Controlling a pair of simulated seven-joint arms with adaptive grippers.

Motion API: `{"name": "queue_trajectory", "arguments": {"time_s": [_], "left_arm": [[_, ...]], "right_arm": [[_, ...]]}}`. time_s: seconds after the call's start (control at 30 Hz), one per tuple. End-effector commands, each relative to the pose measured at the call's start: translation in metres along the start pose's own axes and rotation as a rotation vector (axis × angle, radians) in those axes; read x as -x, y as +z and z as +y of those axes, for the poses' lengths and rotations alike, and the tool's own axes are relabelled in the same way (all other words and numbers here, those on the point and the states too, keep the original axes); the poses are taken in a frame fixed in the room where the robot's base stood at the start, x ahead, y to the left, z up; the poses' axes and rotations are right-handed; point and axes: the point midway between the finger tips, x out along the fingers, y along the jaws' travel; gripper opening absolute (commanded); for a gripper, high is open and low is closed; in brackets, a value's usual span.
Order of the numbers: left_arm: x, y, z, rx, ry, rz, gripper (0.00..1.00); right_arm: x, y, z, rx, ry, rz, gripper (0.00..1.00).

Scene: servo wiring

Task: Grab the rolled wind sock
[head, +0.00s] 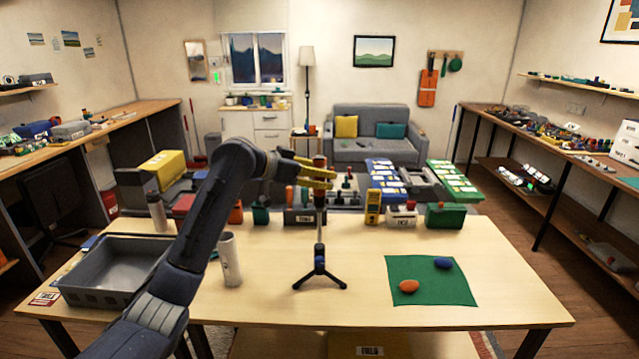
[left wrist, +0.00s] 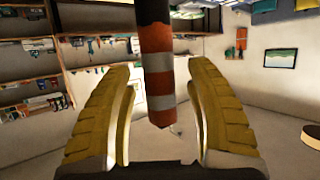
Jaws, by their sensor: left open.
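The rolled wind sock (left wrist: 158,65) is a slim roll with orange and grey-white bands and a dark upper part. In the left wrist view it hangs between my open fingers, with gaps on both sides. In the head view it is upright at the top of a dark tripod stand (head: 319,268), partly hidden by my fingers. My left gripper (head: 328,178) is open, with its yellow fingers reaching around the sock from the left; it also shows in the left wrist view (left wrist: 160,80). My right gripper is not in view.
A grey tray (head: 112,292) sits at the table's left, and a white cylinder (head: 230,262) stands left of the tripod. A green mat (head: 430,290) with an orange and a blue lump lies right. Several tools and boxes line the back edge. The front middle is clear.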

Motion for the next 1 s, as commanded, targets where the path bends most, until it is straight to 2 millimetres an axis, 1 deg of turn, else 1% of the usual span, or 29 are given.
{"name": "queue_trajectory", "arguments": {"time_s": [0.1, 0.57, 1.0], "left_arm": [[0.0001, 0.0, 0.0001, 0.0, 0.0, 0.0, 0.53], [0.0002, 0.0, 0.0001, 0.0, 0.0, 0.0, 0.0], [0.0013, -0.0025, 0.0, -0.001, 0.0, 0.001, 0.0]], "right_arm": [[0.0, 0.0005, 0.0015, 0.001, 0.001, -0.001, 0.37], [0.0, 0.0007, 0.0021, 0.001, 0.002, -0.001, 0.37], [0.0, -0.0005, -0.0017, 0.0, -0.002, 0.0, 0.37]]}}
